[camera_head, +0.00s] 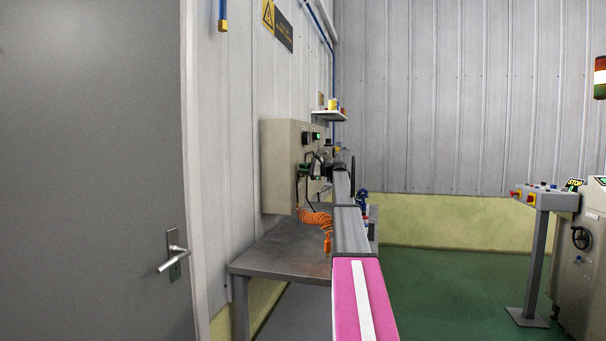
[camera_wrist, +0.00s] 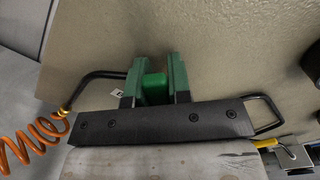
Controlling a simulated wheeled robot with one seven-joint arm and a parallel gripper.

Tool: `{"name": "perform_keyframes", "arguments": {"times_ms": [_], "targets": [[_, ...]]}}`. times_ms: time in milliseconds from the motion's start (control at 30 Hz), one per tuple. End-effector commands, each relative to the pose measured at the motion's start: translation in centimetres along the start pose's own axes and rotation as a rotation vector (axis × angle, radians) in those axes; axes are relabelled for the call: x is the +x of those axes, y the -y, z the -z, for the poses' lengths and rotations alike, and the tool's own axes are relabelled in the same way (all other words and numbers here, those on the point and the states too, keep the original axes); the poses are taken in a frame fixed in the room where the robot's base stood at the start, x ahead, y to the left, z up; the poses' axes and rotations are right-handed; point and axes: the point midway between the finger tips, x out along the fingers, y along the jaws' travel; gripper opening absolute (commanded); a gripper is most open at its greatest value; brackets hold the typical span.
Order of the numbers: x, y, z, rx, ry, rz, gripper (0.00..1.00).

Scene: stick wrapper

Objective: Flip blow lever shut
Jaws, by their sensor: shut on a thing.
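My gripper (camera_wrist: 157,65) fills the middle of the wrist view, with two dark green fingers in front of a black bar. The fingers are closed around a bright green piece (camera_wrist: 154,88). Most of this piece is hidden, so I cannot tell whether it is the blow lever. A yellow lever-like part (camera_wrist: 265,143) on a metal fitting shows at the lower right. In the head view my gripper (camera_head: 320,166) is small, close to the front of a beige box, and its fingers are unclear.
The beige box (camera_head: 281,167) is on the wall above a grey metal table (camera_head: 275,262). An orange coiled hose (camera_head: 316,217) hangs beside my arm and shows in the wrist view (camera_wrist: 20,143). A small shelf (camera_head: 329,115) is above.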

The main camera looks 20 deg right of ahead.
Motion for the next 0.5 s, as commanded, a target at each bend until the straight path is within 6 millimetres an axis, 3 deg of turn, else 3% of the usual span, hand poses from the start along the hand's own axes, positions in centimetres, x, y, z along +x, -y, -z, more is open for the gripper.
{"name": "perform_keyframes", "arguments": {"times_ms": [500], "targets": [[-0.1, 2.7, 0.8, 0.489, -0.001, 0.000, 0.00]]}}
